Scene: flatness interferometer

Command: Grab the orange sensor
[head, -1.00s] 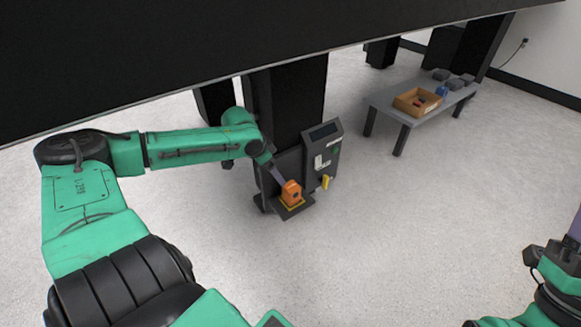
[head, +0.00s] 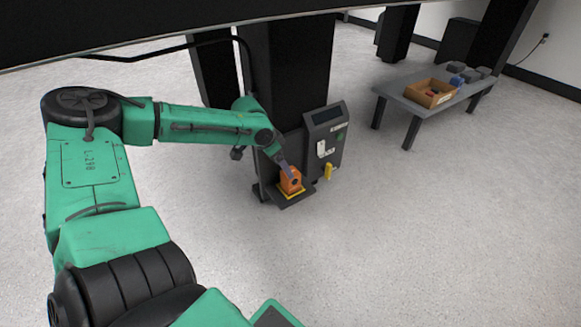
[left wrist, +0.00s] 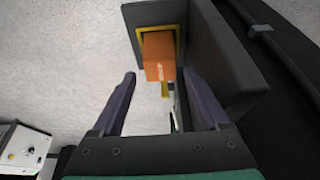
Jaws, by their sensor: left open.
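The orange sensor (head: 290,180) sits on a small dark shelf (head: 297,200) with a yellow border, low on the front of a dark column unit. In the left wrist view the orange sensor (left wrist: 159,57) is upper centre, beyond the fingertips and roughly between their lines. My left gripper (left wrist: 160,80) is open and empty, with one finger on each side. In the head view my left gripper (head: 284,168) is at the sensor, and its fingers partly overlap it. I cannot tell from the head view whether they touch. My right gripper is not in view.
A grey panel box (head: 326,140) with a screen and a yellow tag (head: 328,171) stands right beside the shelf. A low grey table (head: 408,103) with a cardboard box (head: 430,93) is farther right. A dark overhang (head: 150,30) spans the top. The floor in front is clear.

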